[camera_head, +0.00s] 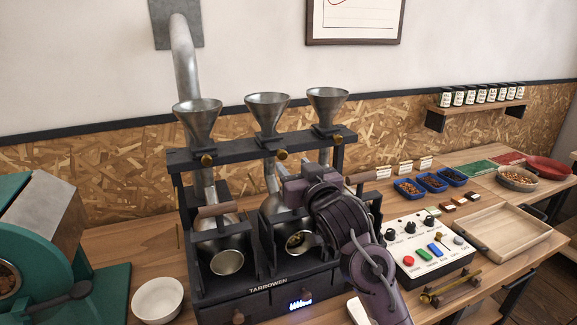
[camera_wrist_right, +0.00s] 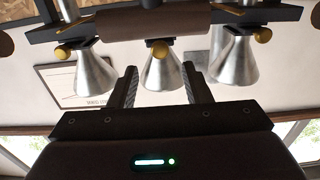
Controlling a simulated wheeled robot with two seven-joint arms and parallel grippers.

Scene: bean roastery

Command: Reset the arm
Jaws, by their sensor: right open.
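My right arm comes in from the lower right in the head view, in front of the middle and right parts of the black roaster (camera_head: 268,291). My right gripper (camera_head: 284,178) is near the roaster's middle unit, below the funnels. In the right wrist view its two dark fingers (camera_wrist_right: 162,88) stand apart with nothing between them. Three metal funnels (camera_wrist_right: 160,68) show upside down beyond the fingers, and a brown handle (camera_wrist_right: 155,23) crosses the top. Contact with the roaster cannot be told. My left gripper is not in view.
A white control box (camera_head: 428,247) stands right of my arm, with a wooden tray (camera_head: 503,236) beyond it. Blue bean trays (camera_head: 408,188) lie behind. A white bowl (camera_head: 158,300) and a green machine (camera_head: 40,235) are at left. A wall shelf (camera_head: 478,113) holds small jars.

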